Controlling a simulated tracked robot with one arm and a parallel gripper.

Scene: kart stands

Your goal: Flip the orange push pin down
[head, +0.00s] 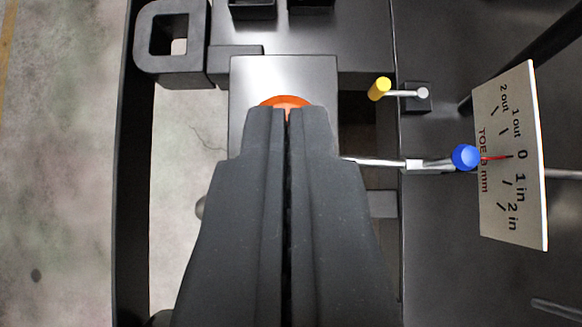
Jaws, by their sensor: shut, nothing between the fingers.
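The orange push pin (286,101) shows as a thin orange arc on a grey metal block (245,90). Most of it is hidden behind my gripper (287,112). My gripper is shut and empty, with its fingertips over the pin's lower part in the picture. I cannot tell whether the fingertips touch the pin or hover above it.
To the right are a yellow-tipped lever (379,89), a blue knob (465,157) on a metal rod, and a tilted toe gauge plate (510,155) with a red pointer. A black frame with a square loop (145,45) stands at left. Concrete floor shows below.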

